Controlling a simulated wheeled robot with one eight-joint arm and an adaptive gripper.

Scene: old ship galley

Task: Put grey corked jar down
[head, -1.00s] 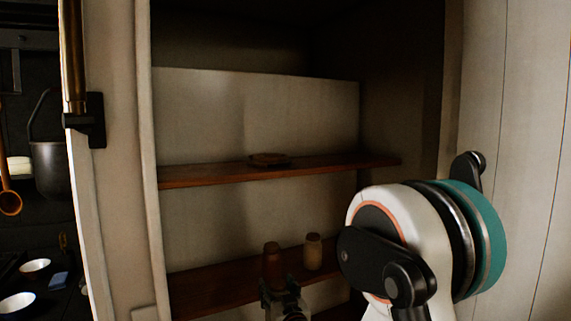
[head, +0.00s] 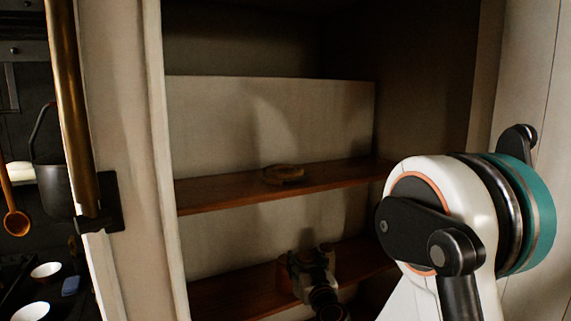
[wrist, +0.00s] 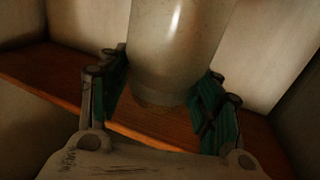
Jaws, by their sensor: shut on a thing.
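The grey jar (wrist: 176,45) shows in the wrist view as a pale, smooth cylinder. It stands between the two green-padded fingers of my gripper (wrist: 165,78), which is shut on it. Its top and cork are out of frame. Its base is at the wooden shelf (wrist: 150,128), but I cannot tell whether it touches the board or hovers just above. In the head view my gripper (head: 309,264) is at the lower shelf (head: 235,291) of the cupboard and largely hides what it holds.
A small flat brown item (head: 284,174) lies on the upper shelf (head: 225,192). The lower shelf's left part looks clear. The cupboard's left frame (head: 152,150) and a brass rail (head: 68,110) stand to the left. Bowls (head: 46,270) sit beyond at lower left.

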